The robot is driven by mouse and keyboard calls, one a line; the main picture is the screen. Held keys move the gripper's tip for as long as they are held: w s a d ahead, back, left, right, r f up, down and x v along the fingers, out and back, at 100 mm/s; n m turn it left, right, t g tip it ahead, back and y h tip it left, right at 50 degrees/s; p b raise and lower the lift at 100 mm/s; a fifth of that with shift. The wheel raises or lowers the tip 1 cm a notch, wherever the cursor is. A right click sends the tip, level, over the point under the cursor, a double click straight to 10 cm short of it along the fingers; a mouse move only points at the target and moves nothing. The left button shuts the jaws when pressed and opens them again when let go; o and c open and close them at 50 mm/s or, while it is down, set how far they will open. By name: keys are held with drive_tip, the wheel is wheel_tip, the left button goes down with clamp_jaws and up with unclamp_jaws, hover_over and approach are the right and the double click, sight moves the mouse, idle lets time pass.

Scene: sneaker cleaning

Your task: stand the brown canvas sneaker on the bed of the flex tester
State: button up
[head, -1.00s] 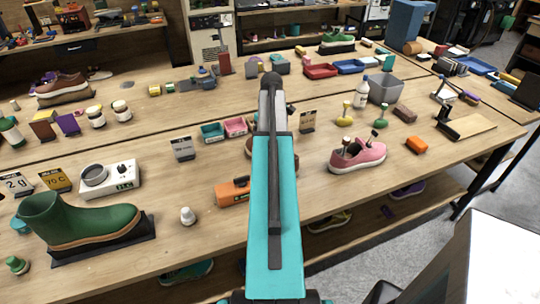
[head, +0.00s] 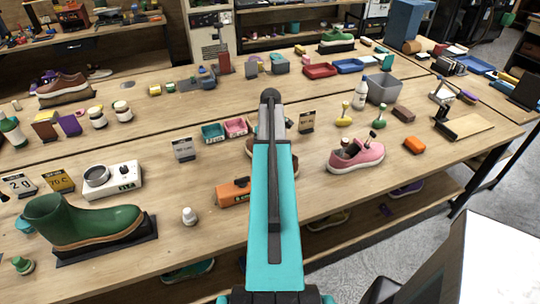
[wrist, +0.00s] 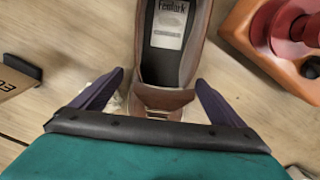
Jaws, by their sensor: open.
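The brown sneaker (wrist: 178,70) lies in the wrist view with its opening up and a printed label on its insole. One end of it sits between the two dark fingers of my gripper (wrist: 160,80), which are spread apart on either side with small gaps. An orange device with red round parts (wrist: 285,40) stands at the right in the wrist view. I cannot tell whether it is the flex tester.
A small sign card (head: 307,121) stands close to the right of my arm. An orange box (head: 233,190) is at the left, and a pink sneaker (head: 356,156) is to the right. A green boot (head: 85,222) stands farther left.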

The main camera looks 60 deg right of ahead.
idle(0.3)
drive_tip(key=c, duration=1.5)
drive_tip(key=shift+r, duration=0.1)
drive_tip(key=shift+r+b, duration=1.55)
drive_tip(key=shift+r, duration=3.4)
